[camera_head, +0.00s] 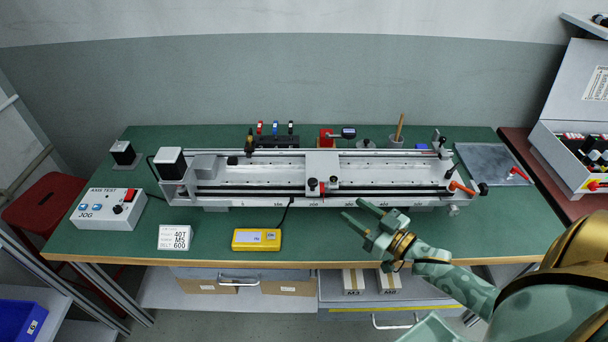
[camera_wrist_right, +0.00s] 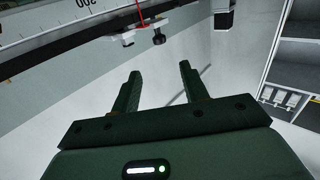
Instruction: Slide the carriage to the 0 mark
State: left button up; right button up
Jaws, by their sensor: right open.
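The gantry (camera_head: 410,189) is a long pale rail frame lying across the green bench. A numbered scale (camera_head: 375,204) runs along the front rail; the figures are small and I cannot make out a 0. In the right wrist view, 300 shows on the scale (camera_wrist_right: 88,6). My right gripper (camera_head: 353,208) is open and empty, in front of the front rail and right of the carriage. It also shows open in the wrist view (camera_wrist_right: 160,75).
An orange lever (camera_head: 462,188) sits at the gantry's right end. A yellow device (camera_head: 257,239), a white card (camera_head: 174,238) and a jog box (camera_head: 107,208) lie along the bench front. A screwdriver rack (camera_head: 275,141) stands behind. The bench front below the gantry's right half is clear.

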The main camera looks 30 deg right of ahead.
jog(key=b, duration=0.1)
send_near(316, 184)
jog(key=x, duration=0.2)
jog(key=b+x, duration=0.1)
jog(key=x, duration=0.7)
jog(key=shift+w, duration=0.2)
jog(key=shift+w+a+b, duration=0.1)
jog(key=shift+w+b, duration=0.2)
jog(key=shift+w, duration=0.15)
pick_arm(q)
jog(key=s+f, duration=0.2)
jog(key=shift+s+d+f, duration=0.15)
jog(key=shift+d+f, duration=0.15)
jog(key=shift+f, duration=0.05)
pick_arm(e)
jog(key=shift+r, duration=0.1)
pick_arm(q)
jog(key=shift+s, duration=0.1)
pick_arm(e)
jog(key=shift+c, duration=0.2)
pick_arm(q)
jog(key=shift+a, duration=0.1)
pick_arm(e)
grip_shut()
